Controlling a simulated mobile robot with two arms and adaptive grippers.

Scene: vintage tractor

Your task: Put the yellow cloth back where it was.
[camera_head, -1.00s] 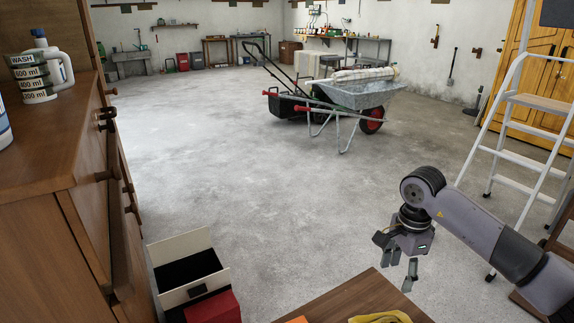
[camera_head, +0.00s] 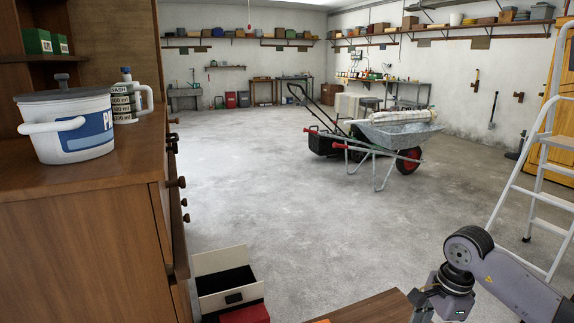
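The yellow cloth is not in view now. My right gripper (camera_head: 424,312) is at the bottom edge, beside the right end of a wooden surface (camera_head: 372,307). Its fingertips are cut off by the frame, so I cannot tell whether it is open or shut. My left gripper is not in view.
A wooden cabinet (camera_head: 85,245) at left holds a white bucket (camera_head: 70,130) and a measuring jug (camera_head: 133,97). An open box (camera_head: 222,262) and a red box (camera_head: 245,314) lie low beside it. A wheelbarrow (camera_head: 398,133) and a white stepladder (camera_head: 540,185) stand beyond.

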